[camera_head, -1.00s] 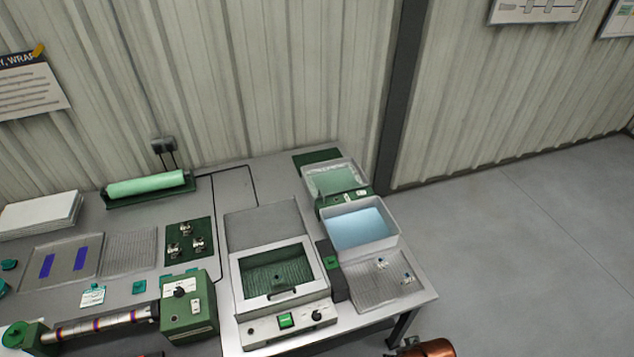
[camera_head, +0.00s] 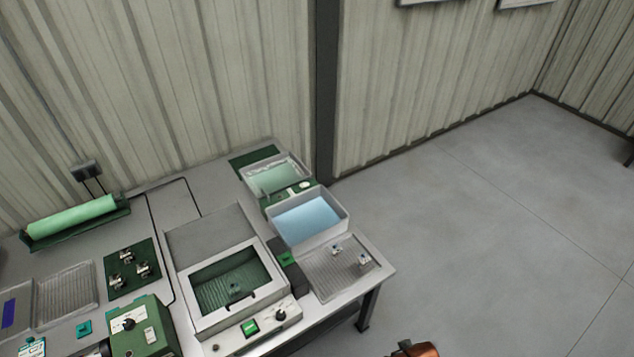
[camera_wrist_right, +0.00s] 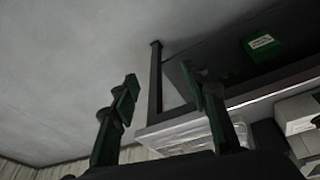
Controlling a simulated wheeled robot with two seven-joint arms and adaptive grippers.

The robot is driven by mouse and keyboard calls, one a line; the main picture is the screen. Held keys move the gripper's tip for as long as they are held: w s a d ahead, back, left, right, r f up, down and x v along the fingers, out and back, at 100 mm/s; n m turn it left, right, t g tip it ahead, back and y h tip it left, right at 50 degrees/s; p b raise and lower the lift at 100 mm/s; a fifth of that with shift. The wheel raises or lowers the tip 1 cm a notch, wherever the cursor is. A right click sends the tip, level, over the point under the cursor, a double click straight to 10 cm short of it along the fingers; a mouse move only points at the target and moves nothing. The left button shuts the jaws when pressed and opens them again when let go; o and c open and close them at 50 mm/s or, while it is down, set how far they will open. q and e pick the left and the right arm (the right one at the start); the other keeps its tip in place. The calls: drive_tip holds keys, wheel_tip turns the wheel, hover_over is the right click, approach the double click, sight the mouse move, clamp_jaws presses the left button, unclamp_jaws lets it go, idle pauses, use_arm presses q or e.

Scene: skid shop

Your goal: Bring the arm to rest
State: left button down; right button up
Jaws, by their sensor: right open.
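My right gripper (camera_wrist_right: 165,90) shows in the right wrist view with its two dark green fingers spread apart and nothing between them. It is beside the bench, with the bench edge (camera_wrist_right: 195,116) and a bench leg (camera_wrist_right: 156,75) behind it. In the head view only a copper-coloured part of my right arm (camera_head: 416,349) shows at the bottom edge, off the bench's right side. My left gripper is not in either view.
The bench carries a machine with an open lid (camera_head: 232,285), a tub of blue liquid (camera_head: 309,220), a second clear tub (camera_head: 275,176), a ribbed tray (camera_head: 338,275) with small parts and a green roll (camera_head: 72,217). The floor (camera_head: 480,220) on the right is clear.

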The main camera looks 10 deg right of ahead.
drive_tip(key=s+a+f+g+b, duration=0.1)
drive_tip(key=s+f+b, duration=0.2)
drive_tip(key=f, duration=1.1)
drive_tip(key=s+f+b, duration=0.2)
drive_tip(key=f+b, duration=0.1)
drive_tip(key=f, duration=1.1)
drive_tip(key=s+f+n+g+b, duration=0.1)
drive_tip(key=s+f+b, duration=0.5)
drive_tip(key=s+f, duration=1.2)
wheel_tip(320, 180, down, 3)
drive_tip(key=shift+s+r+y, duration=0.1)
drive_tip(key=shift+s+y, duration=0.05)
drive_tip(key=shift+y, duration=0.15)
drive_tip(key=shift+c, duration=0.4)
